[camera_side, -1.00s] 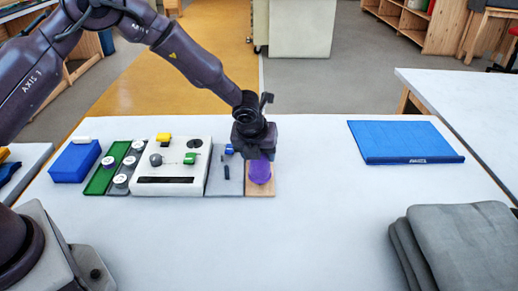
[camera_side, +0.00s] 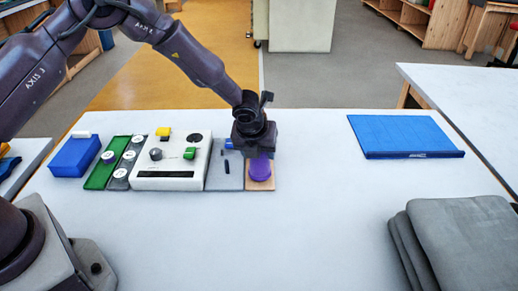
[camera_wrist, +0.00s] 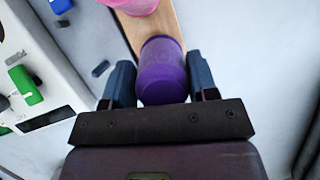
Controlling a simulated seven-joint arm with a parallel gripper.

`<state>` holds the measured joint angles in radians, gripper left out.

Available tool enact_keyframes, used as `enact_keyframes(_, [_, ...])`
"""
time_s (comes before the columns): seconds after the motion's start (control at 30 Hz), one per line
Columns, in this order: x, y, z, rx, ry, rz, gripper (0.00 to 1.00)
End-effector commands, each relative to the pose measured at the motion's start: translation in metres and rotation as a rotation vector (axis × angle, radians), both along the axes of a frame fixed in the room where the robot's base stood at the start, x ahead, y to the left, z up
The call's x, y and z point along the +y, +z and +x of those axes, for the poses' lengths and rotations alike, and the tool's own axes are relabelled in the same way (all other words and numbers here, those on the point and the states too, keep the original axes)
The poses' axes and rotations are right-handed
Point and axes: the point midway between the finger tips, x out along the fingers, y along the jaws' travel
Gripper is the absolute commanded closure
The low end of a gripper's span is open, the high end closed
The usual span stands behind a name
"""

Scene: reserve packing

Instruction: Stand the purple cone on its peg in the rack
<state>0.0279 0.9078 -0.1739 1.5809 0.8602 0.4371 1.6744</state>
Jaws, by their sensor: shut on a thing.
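The purple cone (camera_wrist: 162,72) is between the two fingers of my gripper (camera_wrist: 158,85), which is shut on it. In the side view the purple cone (camera_side: 260,170) hangs upright under my gripper (camera_side: 257,155), over the front part of the wooden rack (camera_side: 261,186). The rack also shows in the wrist view (camera_wrist: 169,24) as a pale wooden strip running under the cone. The cone's lower end and its peg are hidden, so I cannot tell whether the cone is on the peg.
Left of the rack are a grey panel (camera_side: 225,179) and a white box with knobs (camera_side: 170,183). The table to the right is clear up to a blue folder (camera_side: 405,137).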

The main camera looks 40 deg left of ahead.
Motion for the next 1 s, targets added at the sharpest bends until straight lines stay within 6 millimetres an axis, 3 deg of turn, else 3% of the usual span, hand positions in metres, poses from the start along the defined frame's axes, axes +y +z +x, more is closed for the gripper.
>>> enact_keyframes(1.0, [0.0,-0.013,0.0,-0.001,0.0,0.001,0.74])
